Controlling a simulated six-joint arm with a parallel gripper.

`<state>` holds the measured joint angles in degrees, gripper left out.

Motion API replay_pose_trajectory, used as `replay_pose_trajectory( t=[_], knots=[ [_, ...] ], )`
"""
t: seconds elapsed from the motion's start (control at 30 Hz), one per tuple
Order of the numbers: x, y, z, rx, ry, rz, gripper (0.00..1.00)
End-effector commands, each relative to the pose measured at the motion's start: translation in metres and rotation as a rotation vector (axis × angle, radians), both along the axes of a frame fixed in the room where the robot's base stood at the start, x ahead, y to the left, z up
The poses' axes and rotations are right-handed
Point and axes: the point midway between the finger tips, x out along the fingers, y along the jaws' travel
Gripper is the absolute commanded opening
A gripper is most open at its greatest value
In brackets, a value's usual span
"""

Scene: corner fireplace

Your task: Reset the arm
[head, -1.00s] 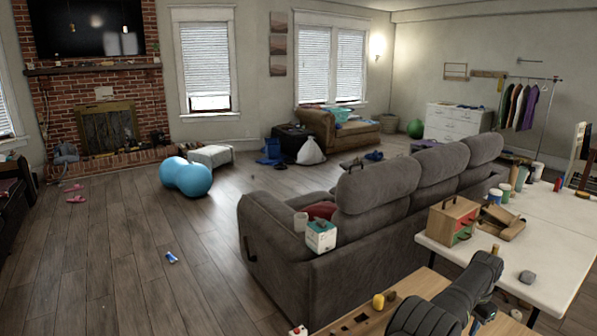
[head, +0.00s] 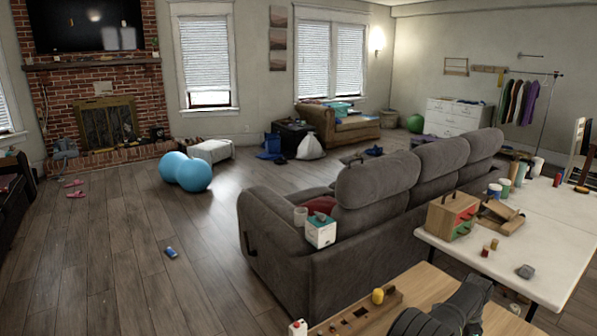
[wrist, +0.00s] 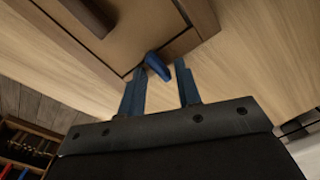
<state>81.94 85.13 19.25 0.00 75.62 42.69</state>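My gripper (wrist: 159,70) shows in the wrist view with its two blue fingers apart. No object is visibly clamped between them. A small blue piece (wrist: 157,67) shows beyond the fingertips, at the edge of a brown wooden box or panel (wrist: 130,45). I cannot tell whether the fingers touch it. In the head view, my dark arm (head: 445,312) is low at the bottom edge, over the wooden table (head: 415,283). The fingers do not show in that view.
A wooden block with a yellow knob (head: 378,296) lies on the wooden table. The white table (head: 560,255) at right holds a wooden drawer box (head: 437,216), a grey stone-like lump (head: 525,271) and several containers. A grey sofa (head: 300,258) stands behind. Floor at left is mostly clear.

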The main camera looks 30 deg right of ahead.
Motion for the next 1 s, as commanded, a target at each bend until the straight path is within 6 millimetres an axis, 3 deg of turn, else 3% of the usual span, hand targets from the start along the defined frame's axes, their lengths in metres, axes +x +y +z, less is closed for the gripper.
replay_pose_trajectory(
  t=[1.0],
  knots=[
    [-0.0022, 0.0033, 0.0002, 0.001, 0.001, -0.808, 0.31]
  ],
)
